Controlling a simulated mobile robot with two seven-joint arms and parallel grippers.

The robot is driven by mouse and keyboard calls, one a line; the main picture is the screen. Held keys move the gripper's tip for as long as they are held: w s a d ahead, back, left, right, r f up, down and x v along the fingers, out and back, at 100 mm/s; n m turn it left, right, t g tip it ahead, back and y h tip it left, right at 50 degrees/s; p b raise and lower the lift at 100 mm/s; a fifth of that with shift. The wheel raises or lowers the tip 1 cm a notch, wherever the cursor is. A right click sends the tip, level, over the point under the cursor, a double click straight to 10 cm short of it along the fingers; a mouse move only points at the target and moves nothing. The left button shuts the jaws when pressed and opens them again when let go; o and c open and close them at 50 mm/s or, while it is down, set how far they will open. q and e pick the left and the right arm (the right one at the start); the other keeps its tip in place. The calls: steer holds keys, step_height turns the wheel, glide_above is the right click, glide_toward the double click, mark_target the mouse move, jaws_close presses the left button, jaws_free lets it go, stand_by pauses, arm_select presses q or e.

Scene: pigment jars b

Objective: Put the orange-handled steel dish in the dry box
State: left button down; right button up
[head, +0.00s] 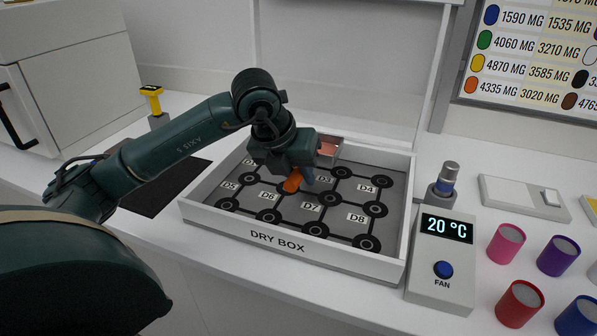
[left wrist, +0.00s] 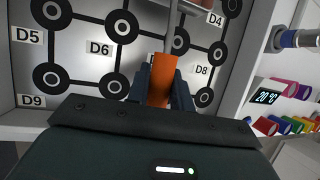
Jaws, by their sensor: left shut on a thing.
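The steel dish (head: 329,151) has a reddish inside and an orange handle (head: 292,181). My left gripper (head: 300,179) is shut on this handle, which also shows between the fingers in the left wrist view (left wrist: 162,80). The dish is over the far part of the open dry box (head: 406,225), close to its back wall. I cannot tell whether the dish touches the box floor. The grey floor carries black ringed spots and labels such as D4, D7 and D8. My arm hides part of the back left spots. My right gripper is not in view.
Several coloured jars (head: 518,304) stand at the right. A dark mat (head: 150,190) lies to the left. Most visible spots are empty.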

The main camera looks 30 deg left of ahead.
arm_select(q)
step_height(320, 180, down, 4)
steer(key=b, duration=0.2)
steer(key=shift+r+b, duration=0.25)
steer(key=shift+b, duration=0.1)
steer(key=shift+f+b, duration=0.5)
steer(key=shift+f, duration=0.4)
steer(key=shift+b, duration=0.35)
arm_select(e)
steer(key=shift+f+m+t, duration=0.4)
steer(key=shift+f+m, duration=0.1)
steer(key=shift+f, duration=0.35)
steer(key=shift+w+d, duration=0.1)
arm_select(q)
steer(key=shift+f, duration=0.3)
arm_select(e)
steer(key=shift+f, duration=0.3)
arm_select(q)
steer(key=c, duration=1.1)
jaws_free()
steer(key=shift+c, duration=0.2)
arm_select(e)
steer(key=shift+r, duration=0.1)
